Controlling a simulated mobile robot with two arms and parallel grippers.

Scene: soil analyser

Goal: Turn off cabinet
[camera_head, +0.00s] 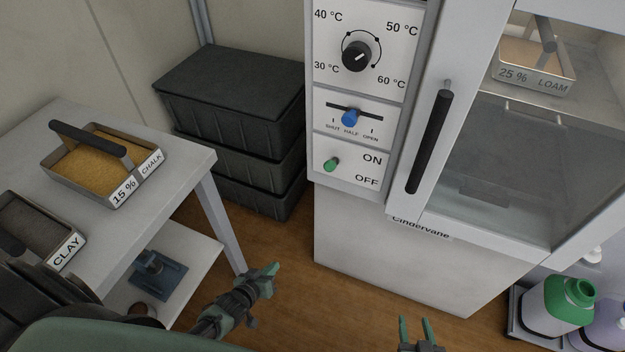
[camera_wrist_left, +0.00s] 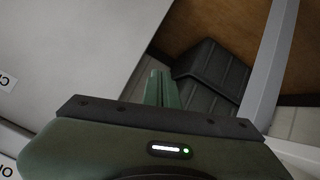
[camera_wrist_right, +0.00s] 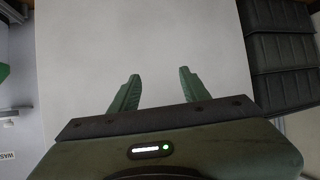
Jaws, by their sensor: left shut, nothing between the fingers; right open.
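The cabinet (camera_head: 388,250) stands at the centre right with a white control panel on its front. A green switch knob (camera_head: 331,165) sits low on the panel, left of the ON and OFF labels; it is at about the height of ON. My left gripper (camera_head: 271,270) is shut and empty, below and left of the panel; its closed fingers show in the left wrist view (camera_wrist_left: 160,88). My right gripper (camera_head: 417,330) is open and empty, low in front of the cabinet; its spread fingers show in the right wrist view (camera_wrist_right: 159,76). Neither touches the switch.
A temperature dial (camera_head: 356,57) and a blue slider (camera_head: 350,118) are above the switch. The glass door has a black handle (camera_head: 429,142). Black crates (camera_head: 230,90) stand left of the cabinet. A table (camera_head: 190,150) with soil trays is at left. Bottles (camera_head: 555,305) stand at right.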

